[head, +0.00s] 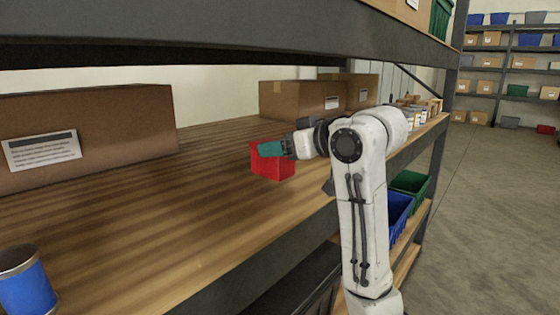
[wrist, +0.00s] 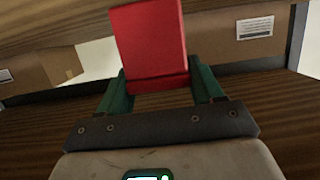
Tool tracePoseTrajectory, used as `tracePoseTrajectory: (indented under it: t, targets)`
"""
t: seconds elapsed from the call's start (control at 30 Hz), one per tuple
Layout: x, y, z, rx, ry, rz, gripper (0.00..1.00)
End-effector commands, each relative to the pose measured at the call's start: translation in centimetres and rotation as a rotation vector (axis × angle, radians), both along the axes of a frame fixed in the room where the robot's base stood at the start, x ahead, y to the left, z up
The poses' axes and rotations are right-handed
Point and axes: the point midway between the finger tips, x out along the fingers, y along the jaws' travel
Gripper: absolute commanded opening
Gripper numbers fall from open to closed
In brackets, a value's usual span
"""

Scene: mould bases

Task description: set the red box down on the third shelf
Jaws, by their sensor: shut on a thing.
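The red box (head: 272,165) is between the teal fingers of my gripper (head: 268,149), over the wooden board of a shelf (head: 190,215). In the wrist view the red box (wrist: 150,42) sits between the two teal fingers of my gripper (wrist: 162,82), one on each side, and extends out past them. My gripper is shut on it. I cannot tell whether the box's underside touches the board or is slightly above it. The fingers hide part of the box.
A large cardboard box (head: 90,135) stands at the left, with more cardboard boxes (head: 290,100) at the back. A blue can (head: 25,282) is at the near left. Small items (head: 415,110) stand to the right. A dark beam (head: 200,40) runs overhead. The board's middle is clear.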

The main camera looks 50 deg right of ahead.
Motion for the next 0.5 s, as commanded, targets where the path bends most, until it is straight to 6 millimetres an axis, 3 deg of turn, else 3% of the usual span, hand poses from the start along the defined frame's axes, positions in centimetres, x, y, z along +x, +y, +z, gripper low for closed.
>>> tracePoseTrajectory:
  t: [0.2,0.5]
  targets:
    - [0.5,0.1,-3.0,0.002,0.002,-0.001,0.21]
    - [0.5,0.1,-3.6,-0.001,-0.002,0.0,0.21]
